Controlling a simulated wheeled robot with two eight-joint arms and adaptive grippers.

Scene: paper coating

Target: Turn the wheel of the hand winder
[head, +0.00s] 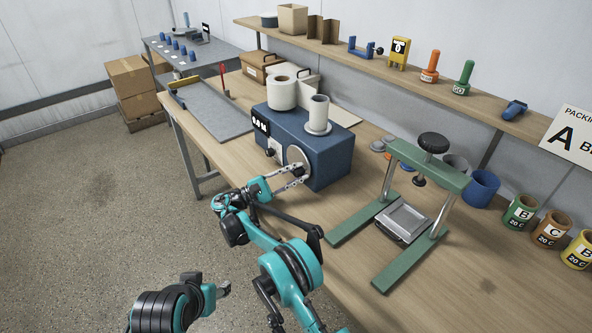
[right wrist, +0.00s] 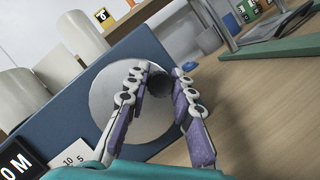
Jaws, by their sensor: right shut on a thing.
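The hand winder (head: 325,150) is a dark blue box on the bench, with white rolls on top and a counter on its front. Its wheel (head: 297,157) is a pale round disc on the front face; it fills the middle of the right wrist view (right wrist: 105,95). My right gripper (head: 291,176) reaches the wheel from the front. In the right wrist view its two fingers (right wrist: 160,80) are closed around the dark handle (right wrist: 157,88) of the wheel, which they partly hide.
Coloured cups (head: 520,212) line the right. A shelf (head: 400,75) runs along the wall. The near bench surface is clear.

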